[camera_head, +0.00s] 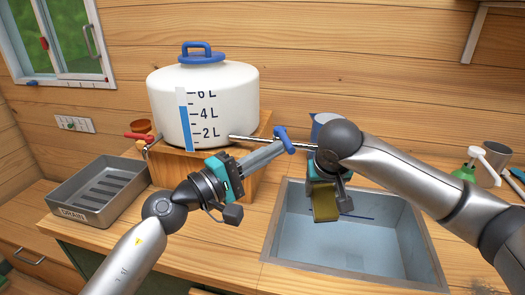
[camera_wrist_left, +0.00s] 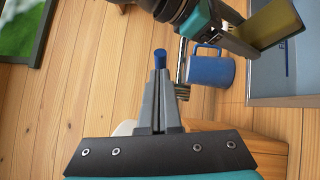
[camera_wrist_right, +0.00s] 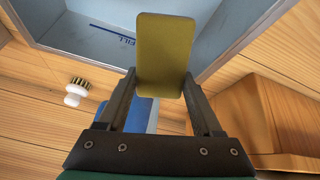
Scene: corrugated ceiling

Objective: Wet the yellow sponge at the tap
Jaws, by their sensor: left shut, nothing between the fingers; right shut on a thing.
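A blue tap lever (camera_head: 284,140) stands on the pipe. My left gripper (camera_head: 281,148) is shut and empty, its tips at the lever; contact is unclear. The left wrist view shows the lever (camera_wrist_left: 160,57) just beyond the fingertips. No water is visible.
A blue mug (camera_wrist_left: 208,70) stands behind the right gripper. A red-handled tap (camera_head: 138,135) is left of the tank, above a grey drain tray (camera_head: 75,212). A green bottle (camera_head: 465,172) and grey cup (camera_head: 496,155) stand at right. A brush (camera_wrist_right: 76,92) lies near the sink.

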